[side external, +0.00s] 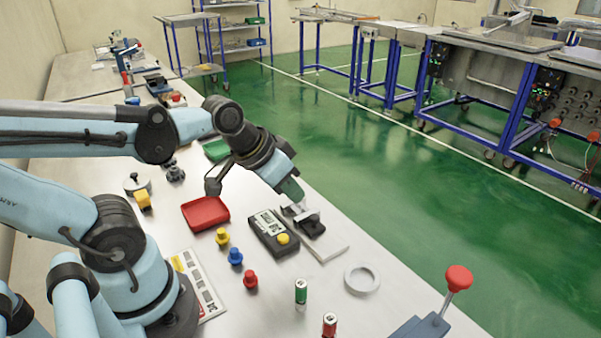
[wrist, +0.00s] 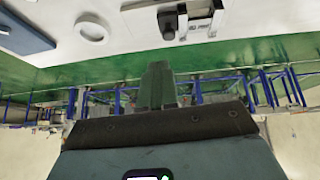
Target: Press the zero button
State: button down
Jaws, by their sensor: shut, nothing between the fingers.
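A black digital gauge (side external: 268,232) with a small display lies on the white table in the side external view. A round yellow button (side external: 283,239) sits at its near end; I cannot read any label marking it as the zero button. My gripper (side external: 291,190) is shut and empty, its green fingertips pointing down and to the right. It appears above and behind the gauge, near a black clamp-like part, and apart from the button. The shut green fingers (wrist: 157,85) also show in the wrist view, where I cannot make out the yellow button.
The clamp-like part (side external: 308,222) sits on a pale plate (side external: 325,243) right of the gauge. A red tray (side external: 205,213) lies to the left. Yellow (side external: 222,237), blue (side external: 235,257) and red (side external: 250,279) knobs stand in front. A pale ring (side external: 362,279) lies at right.

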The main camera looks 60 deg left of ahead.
aim_at(283, 237)
jog(key=shift+w+d+r+t, duration=0.15)
jog(key=shift+d+r+t, duration=0.1)
jog(key=shift+r+t, duration=0.25)
jog(key=shift+r, duration=0.1)
jog(key=r+n+g, duration=0.1)
jog(key=n+g, duration=0.1)
jog(key=n, duration=0.4)
jog(key=s+a+r+n+g, duration=0.1)
jog(key=n+g, duration=0.2)
jog(key=n, duration=0.3)
jog(key=a+r+n+g, duration=0.1)
jog(key=n+g, duration=0.1)
jog(key=n, duration=0.3)
jog(key=shift+s+a+r+n, duration=0.1)
jog(key=shift+s+r+n, duration=0.05)
jog(key=shift+s+n, duration=0.2)
jog(key=shift+f, duration=7)
jog(key=shift+f, duration=0.1)
